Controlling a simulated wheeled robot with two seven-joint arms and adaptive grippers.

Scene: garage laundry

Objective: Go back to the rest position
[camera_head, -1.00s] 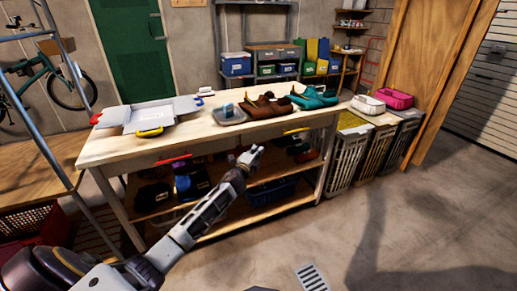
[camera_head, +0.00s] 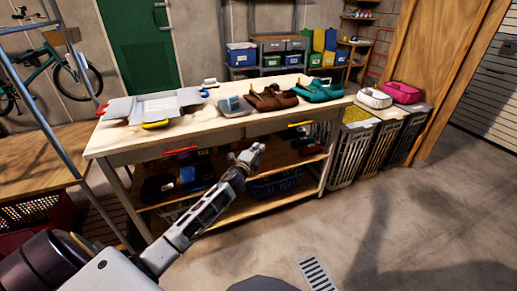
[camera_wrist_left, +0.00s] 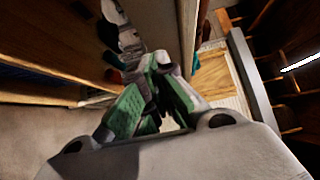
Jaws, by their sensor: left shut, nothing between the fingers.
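My left gripper (camera_head: 250,156) is at the end of my left arm, which reaches in from the lower left of the head view. It is in front of the workbench (camera_head: 110,141), below the level of its top. Its fingers are shut and empty. In the left wrist view the green-padded fingers (camera_wrist_left: 155,95) also show. My right gripper is not in view.
A ladder (camera_head: 40,105) stands at left. The floor at right (camera_head: 400,220) is clear.

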